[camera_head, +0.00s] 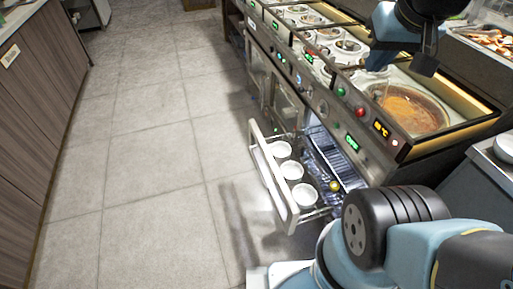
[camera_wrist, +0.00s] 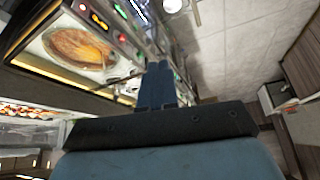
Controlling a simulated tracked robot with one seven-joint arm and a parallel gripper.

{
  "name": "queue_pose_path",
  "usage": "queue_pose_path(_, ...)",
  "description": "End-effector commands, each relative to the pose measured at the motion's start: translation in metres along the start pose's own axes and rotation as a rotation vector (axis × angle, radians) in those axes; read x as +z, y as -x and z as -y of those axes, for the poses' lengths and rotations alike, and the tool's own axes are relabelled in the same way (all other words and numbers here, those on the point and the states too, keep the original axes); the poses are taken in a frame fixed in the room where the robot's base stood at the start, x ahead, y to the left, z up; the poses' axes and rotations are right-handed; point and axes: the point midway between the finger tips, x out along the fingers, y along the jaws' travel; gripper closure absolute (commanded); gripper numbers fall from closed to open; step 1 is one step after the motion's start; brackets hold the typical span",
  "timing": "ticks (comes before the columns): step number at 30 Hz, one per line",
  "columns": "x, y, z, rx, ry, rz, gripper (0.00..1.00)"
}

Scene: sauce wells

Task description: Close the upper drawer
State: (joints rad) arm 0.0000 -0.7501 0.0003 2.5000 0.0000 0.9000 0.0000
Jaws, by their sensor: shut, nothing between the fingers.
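A drawer with a pale front panel (camera_head: 272,178) stands pulled out from the steel sauce counter (camera_head: 345,125), over the floor. It holds several white round bowls (camera_head: 291,170) and a small yellow round item (camera_head: 334,186). The lit cabinet opening shows behind it. I cannot tell whether another drawer lies below it. My gripper shows in the wrist view (camera_wrist: 158,70) with its blue fingers together and nothing between them. In the head view, the blue and black end of my arm is at the upper right, above the counter top, apart from the open drawer.
The counter top has a large well of orange-brown sauce (camera_head: 408,108) and several smaller wells behind it. Control knobs and lit displays line the counter's front. Tiled floor (camera_head: 150,150) is clear left of the drawer. A wood-panelled cabinet (camera_head: 40,100) stands at the far left.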

Motion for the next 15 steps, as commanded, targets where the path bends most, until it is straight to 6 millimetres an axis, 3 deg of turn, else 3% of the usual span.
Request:
queue_pose_path(10, -0.003, -0.002, 0.001, 0.002, 0.011, 0.009, 1.00)
queue_pose_path(15, -0.017, -0.016, 0.010, 0.016, 0.080, 0.064, 1.00)
